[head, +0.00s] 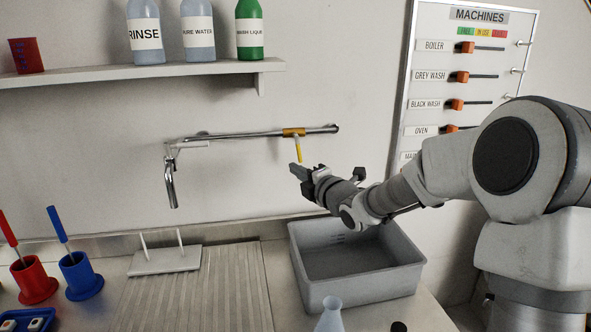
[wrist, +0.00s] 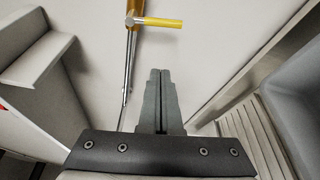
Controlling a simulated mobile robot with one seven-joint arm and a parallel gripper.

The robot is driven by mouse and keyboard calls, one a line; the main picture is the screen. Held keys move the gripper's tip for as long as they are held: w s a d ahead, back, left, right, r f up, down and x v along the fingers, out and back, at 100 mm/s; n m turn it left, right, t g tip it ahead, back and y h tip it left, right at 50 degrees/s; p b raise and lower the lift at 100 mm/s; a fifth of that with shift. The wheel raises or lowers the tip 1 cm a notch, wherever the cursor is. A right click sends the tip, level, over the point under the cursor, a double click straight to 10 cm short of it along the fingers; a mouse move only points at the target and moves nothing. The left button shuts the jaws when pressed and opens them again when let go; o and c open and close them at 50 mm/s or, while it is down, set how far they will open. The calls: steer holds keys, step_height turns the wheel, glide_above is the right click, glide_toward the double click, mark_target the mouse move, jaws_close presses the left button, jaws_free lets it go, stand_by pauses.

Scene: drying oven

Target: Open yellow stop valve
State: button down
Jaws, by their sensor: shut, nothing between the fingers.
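The yellow stop valve (head: 294,133) sits on a chrome wall pipe, with its yellow lever (head: 298,149) hanging down in the head view. In the wrist view the lever (wrist: 160,21) shows ahead of the fingers, near the top, pointing right. My gripper (head: 294,170) is just below the lever's lower end in the head view. In the wrist view my gripper (wrist: 160,75) has its two fingers together with nothing between them. No contact with the lever shows.
A grey basin (head: 357,290) lies below my gripper. The chrome tap spout (head: 171,182) hangs at the left end of the pipe. A shelf (head: 140,71) with bottles is above, and a machines board (head: 460,75) is at right. The wall around the valve is bare.

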mark_target(298, 149)
steer(key=w+p, duration=0.1)
steer(key=w, duration=0.6)
steer(key=shift+w+a, duration=0.15)
steer(key=shift+w, duration=0.1)
